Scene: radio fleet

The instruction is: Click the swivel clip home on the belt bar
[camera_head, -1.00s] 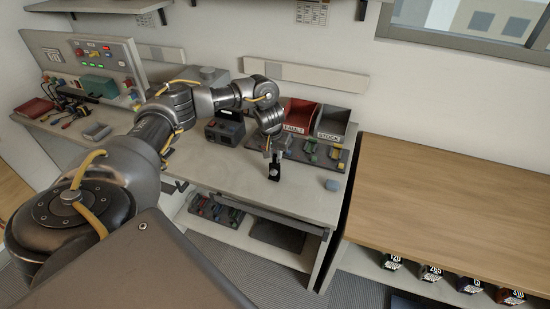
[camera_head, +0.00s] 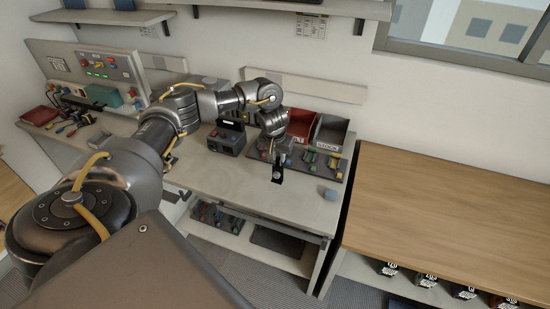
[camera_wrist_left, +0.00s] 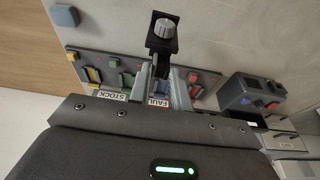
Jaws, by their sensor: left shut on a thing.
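My left gripper (camera_head: 277,164) is over the front part of the grey bench and points down. Its fingers are shut on a small black piece (camera_head: 276,178), which I take to be the swivel clip. In the left wrist view the fingers (camera_wrist_left: 162,74) hold one end of this black piece (camera_wrist_left: 154,46); a ridged grey round knob shows on its other end. I cannot tell whether the piece touches the bench. I cannot make out the belt bar. My right gripper is not in view.
A flat tray (camera_wrist_left: 209,80) with coloured parts lies behind the gripper, before the red fault bin (camera_head: 301,122) and grey stock bin (camera_head: 330,131). A dark box with buttons (camera_head: 227,138) stands left. A blue-grey block (camera_head: 330,194) lies right. The wooden table (camera_head: 450,200) is clear.

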